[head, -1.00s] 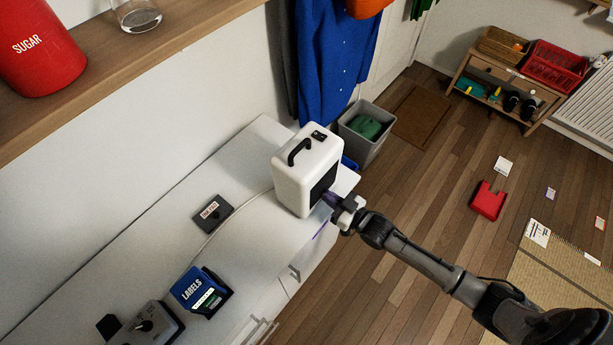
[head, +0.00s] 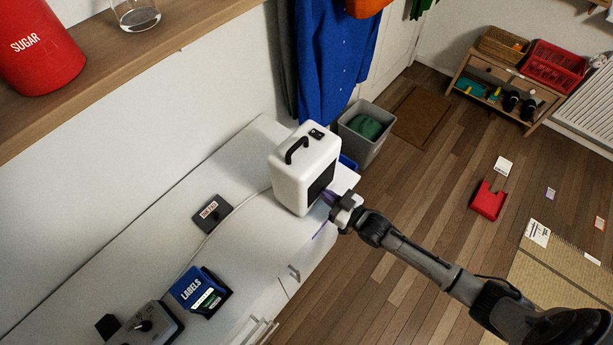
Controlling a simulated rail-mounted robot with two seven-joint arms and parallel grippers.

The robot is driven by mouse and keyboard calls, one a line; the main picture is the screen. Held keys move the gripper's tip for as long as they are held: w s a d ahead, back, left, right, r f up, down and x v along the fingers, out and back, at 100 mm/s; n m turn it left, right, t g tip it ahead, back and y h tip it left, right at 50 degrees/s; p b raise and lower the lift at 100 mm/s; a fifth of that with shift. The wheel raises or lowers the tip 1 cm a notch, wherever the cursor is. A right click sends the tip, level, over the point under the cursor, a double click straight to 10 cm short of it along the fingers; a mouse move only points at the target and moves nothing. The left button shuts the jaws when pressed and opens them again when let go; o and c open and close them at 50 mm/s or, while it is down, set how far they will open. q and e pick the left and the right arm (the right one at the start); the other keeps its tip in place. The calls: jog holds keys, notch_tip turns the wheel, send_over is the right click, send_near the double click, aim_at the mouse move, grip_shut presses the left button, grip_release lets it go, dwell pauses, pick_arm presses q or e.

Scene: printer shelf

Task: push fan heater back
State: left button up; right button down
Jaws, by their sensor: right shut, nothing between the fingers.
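The fan heater (head: 298,178) is a white rounded box with a black carry handle and a small dark control panel on top, and a dark grille on its front. It stands upright near the far end of the white cabinet top (head: 170,232). My right gripper (head: 333,200) is shut and empty, at the heater's front side by the cabinet's front edge. Its fingertips seem to touch the lower front of the heater, but contact is partly hidden. My left gripper is not in view.
A dark labelled pad (head: 211,213) lies behind a pale cable on the cabinet. A blue labels box (head: 201,292) and a grey device (head: 150,328) stand nearer. A grey bin (head: 366,140) stands beyond the heater. Clear top lies between heater and wall.

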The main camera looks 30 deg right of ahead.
aim_at(316, 188)
jog(key=shift+w+a, duration=0.2)
jog(key=shift+w, duration=0.3)
jog(key=shift+w+a, duration=0.2)
jog(key=shift+w, duration=0.35)
jog(key=shift+b+x, duration=0.5)
jog(key=shift+x, duration=0.45)
dwell(0.4)
jog(key=shift+s, duration=0.15)
jog(key=shift+s+d+r+p, duration=0.1)
jog(key=shift+s+d+p, duration=0.15)
jog(key=shift+s+p, duration=0.3)
jog(key=shift+p+v, duration=1.05)
jog(key=shift+v, duration=1.2)
jog(key=shift+s+d, duration=0.2)
jog(key=shift+s, duration=0.3)
